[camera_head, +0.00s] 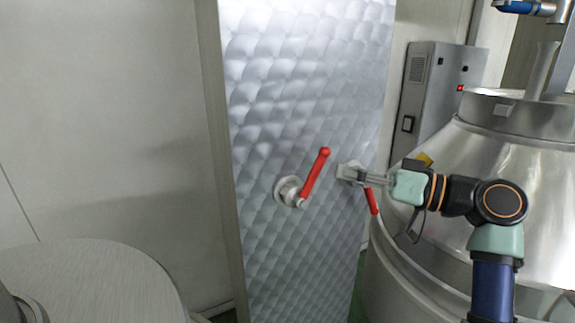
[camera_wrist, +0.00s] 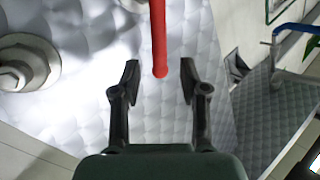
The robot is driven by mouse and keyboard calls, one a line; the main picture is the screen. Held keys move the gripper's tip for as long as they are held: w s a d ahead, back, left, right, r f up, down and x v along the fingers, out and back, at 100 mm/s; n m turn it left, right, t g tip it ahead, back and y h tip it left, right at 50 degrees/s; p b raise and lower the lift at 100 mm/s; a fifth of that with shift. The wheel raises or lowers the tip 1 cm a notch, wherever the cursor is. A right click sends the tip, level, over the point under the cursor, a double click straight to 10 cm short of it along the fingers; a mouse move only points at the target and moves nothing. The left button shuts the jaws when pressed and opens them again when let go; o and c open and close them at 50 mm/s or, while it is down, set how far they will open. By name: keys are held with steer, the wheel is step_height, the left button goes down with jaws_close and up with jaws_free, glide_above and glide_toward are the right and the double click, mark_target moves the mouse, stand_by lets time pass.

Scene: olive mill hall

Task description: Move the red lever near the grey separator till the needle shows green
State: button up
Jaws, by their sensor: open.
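Two red levers are on a quilted metal panel. The left lever (camera_head: 316,172) points up and right from its round hub (camera_head: 287,191). The right lever (camera_head: 372,201) hangs down and slightly right, partly hidden by my gripper. My gripper (camera_head: 360,176) is open in front of the panel at the right lever. In the wrist view, a red lever (camera_wrist: 158,38) comes in from the top, and its rounded end lies between the open fingertips of my gripper (camera_wrist: 159,82), with a gap on both sides. No gauge or needle is visible.
A large shiny metal vessel (camera_head: 480,170) stands at the right behind my arm. A grey cabinet (camera_head: 435,85) with a red light is behind it. A round metal top (camera_head: 90,285) is at the lower left. The panel's left side is clear.

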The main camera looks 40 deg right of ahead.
mark_target(321, 168)
steer(key=shift+p+x, duration=0.75)
steer(key=shift+x, duration=2.75)
steer(key=shift+f, duration=0.1)
jaws_close()
